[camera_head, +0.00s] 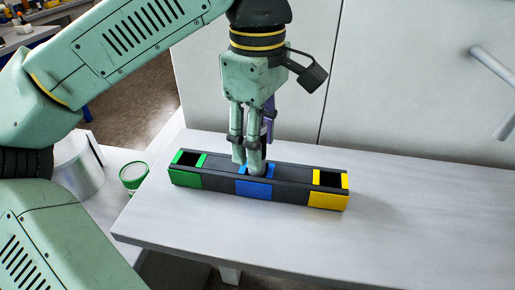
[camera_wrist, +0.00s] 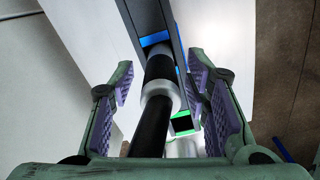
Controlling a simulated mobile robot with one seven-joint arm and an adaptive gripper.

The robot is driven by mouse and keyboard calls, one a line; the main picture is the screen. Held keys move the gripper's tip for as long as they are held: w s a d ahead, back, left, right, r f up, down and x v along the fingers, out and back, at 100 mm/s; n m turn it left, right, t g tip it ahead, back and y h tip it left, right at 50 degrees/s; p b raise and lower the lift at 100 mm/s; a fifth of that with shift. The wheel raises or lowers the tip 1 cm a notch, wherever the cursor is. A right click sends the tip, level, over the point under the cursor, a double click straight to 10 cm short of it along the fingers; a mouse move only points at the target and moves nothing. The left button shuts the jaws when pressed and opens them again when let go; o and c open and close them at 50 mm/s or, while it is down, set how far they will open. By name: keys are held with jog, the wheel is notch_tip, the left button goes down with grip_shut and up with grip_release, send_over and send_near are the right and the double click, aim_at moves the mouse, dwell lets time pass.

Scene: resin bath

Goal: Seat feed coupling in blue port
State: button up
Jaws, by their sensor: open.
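The feed coupling (camera_wrist: 157,102) is a black rod with a silver collar, seen between my fingers in the wrist view. Its far end meets the blue port (camera_wrist: 155,39); how deep it sits I cannot tell. In the head view the blue port (camera_head: 254,189) is in the middle of a long dark block (camera_head: 219,183). My gripper (camera_head: 250,168) points down over this port and hides the coupling there. In the wrist view my gripper (camera_wrist: 165,92) is open, with its purple pads standing apart on both sides of the coupling.
The block also has a green port (camera_head: 186,160) on the left and a yellow port (camera_head: 330,181) on the right. It stands on a pale table (camera_head: 420,225) with clear room to the right.

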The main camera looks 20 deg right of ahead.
notch_tip(320, 180, up, 10)
jog(key=shift+f+p, duration=0.2)
jog(key=shift+p, duration=0.75)
